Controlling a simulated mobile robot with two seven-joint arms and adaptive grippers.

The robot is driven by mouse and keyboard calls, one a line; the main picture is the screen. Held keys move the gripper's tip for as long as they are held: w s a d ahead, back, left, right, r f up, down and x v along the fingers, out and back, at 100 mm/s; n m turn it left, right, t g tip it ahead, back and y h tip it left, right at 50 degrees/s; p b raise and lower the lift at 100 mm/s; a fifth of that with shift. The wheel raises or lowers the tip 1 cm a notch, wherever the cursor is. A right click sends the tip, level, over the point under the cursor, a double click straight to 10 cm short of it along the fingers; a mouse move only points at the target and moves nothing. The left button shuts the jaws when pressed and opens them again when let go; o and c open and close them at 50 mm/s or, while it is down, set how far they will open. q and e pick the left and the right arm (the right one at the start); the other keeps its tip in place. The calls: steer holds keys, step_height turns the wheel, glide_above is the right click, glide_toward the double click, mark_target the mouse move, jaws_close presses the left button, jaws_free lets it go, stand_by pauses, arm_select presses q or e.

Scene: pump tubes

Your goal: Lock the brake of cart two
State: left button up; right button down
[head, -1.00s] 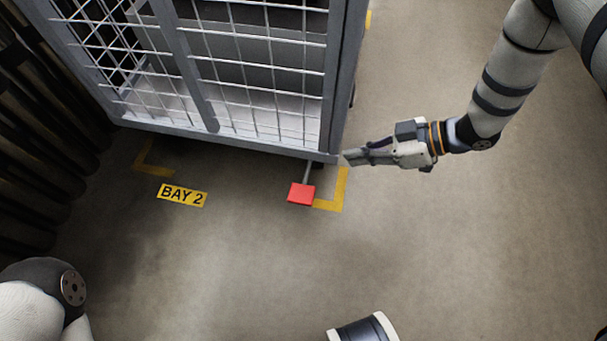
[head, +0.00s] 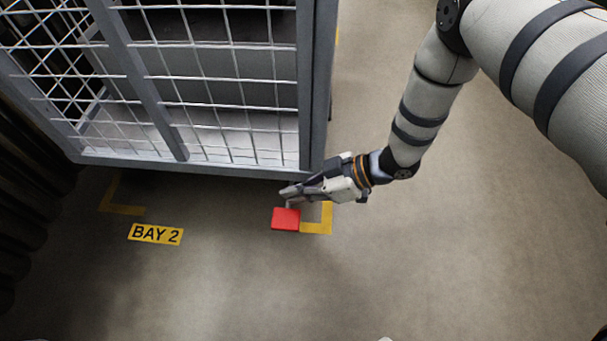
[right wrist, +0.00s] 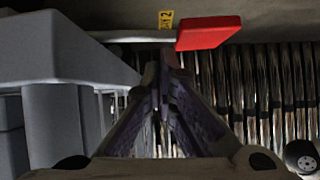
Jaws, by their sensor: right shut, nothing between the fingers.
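The cart (head: 195,169) is a grey wire-mesh cage standing behind the BAY 2 floor label (head: 156,234). Its red brake pedal (head: 286,219) sticks out on a lever under the front right corner. The pedal also shows in the right wrist view (right wrist: 209,33), with its bar running left from it. My right gripper (head: 287,193) is shut and empty. Its fingertips are just behind the pedal in the head view, over the lever, below the cart's front rail. I cannot tell whether they touch the lever. My left gripper is out of view.
Yellow corner marks (head: 318,229) lie on the floor by the pedal and at the bay's left. Dark ribbed material (head: 20,230) lines the left side. The floor in front and to the right is open.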

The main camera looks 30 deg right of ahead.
steer(key=shift+f, duration=0.25)
steer(key=shift+a, duration=0.1)
steer(key=shift+s+a+f+n+t+h+p, duration=0.15)
steer(key=shift+s+f+n+t+h+p, duration=0.15)
steer(key=shift+f+n+t+p, duration=0.45)
steer(key=shift+s+a+f+n+t+h+p, duration=0.2)
steer(key=shift+f+n+t+p, duration=0.1)
steer(key=shift+f+p, duration=0.25)
steer(key=shift+s+a+f+n+t+h+p, duration=0.15)
steer(key=shift+f+n+h+p, duration=0.15)
steer(key=shift+f, duration=0.45)
steer(key=shift+d, duration=0.15)
